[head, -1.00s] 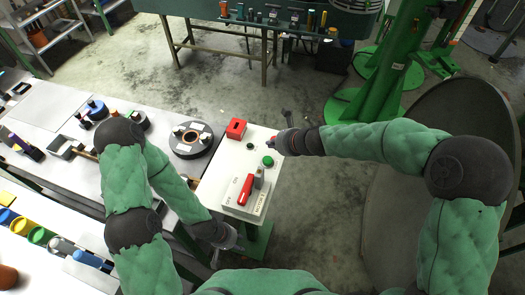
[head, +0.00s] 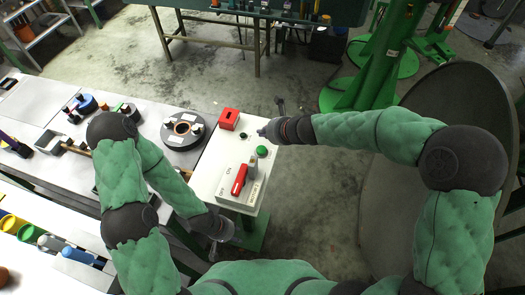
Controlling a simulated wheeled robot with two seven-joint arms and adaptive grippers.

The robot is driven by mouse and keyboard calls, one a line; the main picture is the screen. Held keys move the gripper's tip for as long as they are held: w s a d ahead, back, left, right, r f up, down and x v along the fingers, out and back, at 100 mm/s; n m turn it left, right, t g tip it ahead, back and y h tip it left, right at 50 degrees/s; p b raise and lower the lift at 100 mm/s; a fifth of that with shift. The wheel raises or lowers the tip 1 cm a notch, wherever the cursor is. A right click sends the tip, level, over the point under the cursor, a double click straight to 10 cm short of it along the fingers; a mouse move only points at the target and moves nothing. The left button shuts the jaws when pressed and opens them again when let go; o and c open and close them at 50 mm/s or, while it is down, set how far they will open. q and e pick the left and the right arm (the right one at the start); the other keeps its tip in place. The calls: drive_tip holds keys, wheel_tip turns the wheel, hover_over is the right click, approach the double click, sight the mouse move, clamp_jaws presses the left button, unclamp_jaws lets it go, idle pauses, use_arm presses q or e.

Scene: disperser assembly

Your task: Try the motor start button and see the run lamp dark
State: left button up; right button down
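A white control panel (head: 207,170) stands in the middle. It carries a large green round button (head: 262,151), a small dark round fitting (head: 243,135) with no glow, a red slotted block (head: 229,119) at its far edge and a red lever (head: 239,179) beside a grey block. I cannot tell surely which round fitting is the run lamp; none looks lit. My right gripper (head: 270,118) is open and empty at the panel's right edge, just beyond the green button, apparently not touching it. My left gripper (head: 222,243) is low, by the panel's near edge; its fingers are small and unclear.
A long bench (head: 60,105) on the left holds a dark round disc with a hub (head: 183,129), small parts and coloured cups. A green post (head: 375,75) stands at the back right. A large dark round surface (head: 410,200) lies on the right.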

drive_tip(key=b, duration=0.4)
hover_over(264, 150)
drive_tip(key=f, duration=0.5)
drive_tip(key=shift+w+d+f, duration=0.15)
drive_tip(key=shift+w+d, duration=0.05)
drive_tip(key=shift+s+a+f+b, duration=0.1)
drive_tip(key=shift+f+b, duration=0.25)
drive_tip(key=shift+b, duration=0.1)
drive_tip(key=shift+s+a+f, duration=0.15)
drive_tip(key=shift+a, duration=0.15)
drive_tip(key=shift+d, duration=0.2)
drive_tip(key=shift+a, duration=0.1)
drive_tip(key=shift+f, duration=0.1)
drive_tip(key=shift+f+b, duration=0.3)
drive_tip(key=shift+b, duration=0.25)
